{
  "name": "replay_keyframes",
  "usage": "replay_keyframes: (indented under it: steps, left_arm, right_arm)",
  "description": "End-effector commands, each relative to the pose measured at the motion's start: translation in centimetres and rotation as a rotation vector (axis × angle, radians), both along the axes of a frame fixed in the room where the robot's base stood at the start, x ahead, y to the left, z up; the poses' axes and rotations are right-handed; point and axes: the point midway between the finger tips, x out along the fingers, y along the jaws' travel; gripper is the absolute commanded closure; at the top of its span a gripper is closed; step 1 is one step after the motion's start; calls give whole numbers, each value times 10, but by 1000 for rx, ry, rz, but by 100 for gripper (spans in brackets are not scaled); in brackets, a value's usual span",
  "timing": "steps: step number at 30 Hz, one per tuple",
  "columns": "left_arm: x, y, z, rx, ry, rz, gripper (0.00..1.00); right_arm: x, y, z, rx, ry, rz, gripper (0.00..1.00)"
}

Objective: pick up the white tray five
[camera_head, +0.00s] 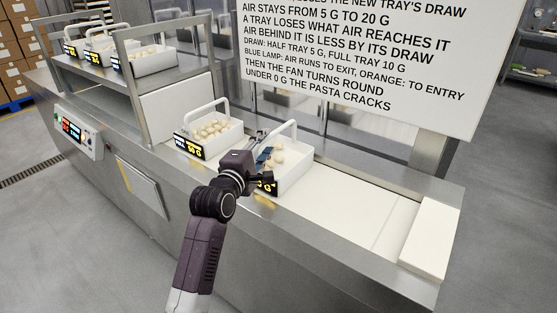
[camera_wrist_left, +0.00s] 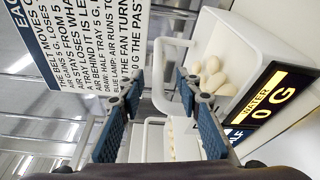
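A white tray (camera_head: 295,178) with a tall white handle and several pale pasta pieces stands on the belt. Its dark label ends in "G"; most of it is hidden by my left gripper. My left gripper (camera_head: 263,148) is over this tray's near left side, beside the handle. In the left wrist view my gripper (camera_wrist_left: 155,100) is open, blue pads apart. There a white tray (camera_wrist_left: 228,40) labelled "WATER 0 G" is at upper right, its handle crossing near the fingertips. I cannot tell whether the handle lies between them. No number five is readable on any tray. My right gripper is out of view.
Another white tray (camera_head: 212,146) of pasta stands just left on the belt. Three more trays (camera_head: 150,60) sit on the raised left section, past a metal frame. A large sign (camera_head: 370,60) hangs behind. The white belt (camera_head: 335,205) is clear to the right.

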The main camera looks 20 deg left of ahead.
Motion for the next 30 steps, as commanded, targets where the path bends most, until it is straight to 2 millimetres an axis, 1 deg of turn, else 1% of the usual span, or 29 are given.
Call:
replay_keyframes:
  steps: [1, 7, 13, 15, 18, 21, 27, 28, 30]
  left_arm:
    - [6, 0, 1, 1, 0, 0, 68]
    - [19, -2, 1, 2, 0, 0, 68]
    - [45, -8, 3, 4, 1, 0, 68]
    - [53, -8, 1, 2, 1, 1, 68]
    - [62, -8, 0, 2, 1, 2, 68]
    - [65, -9, 0, 2, 0, 2, 68]
    - [65, -9, -1, 2, 0, 1, 68]
    - [65, -9, -1, 2, 0, 1, 69]
    - [65, -9, -1, 2, 0, 1, 77]
  right_arm:
    - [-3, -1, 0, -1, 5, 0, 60]
    - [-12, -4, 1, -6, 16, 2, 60]
    - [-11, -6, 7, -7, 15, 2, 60]
    - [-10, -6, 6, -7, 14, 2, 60]
    - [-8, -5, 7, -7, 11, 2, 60]
    - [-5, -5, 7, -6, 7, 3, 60]
    - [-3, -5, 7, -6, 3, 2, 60]
    - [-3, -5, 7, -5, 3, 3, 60]
    - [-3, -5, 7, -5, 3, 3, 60]
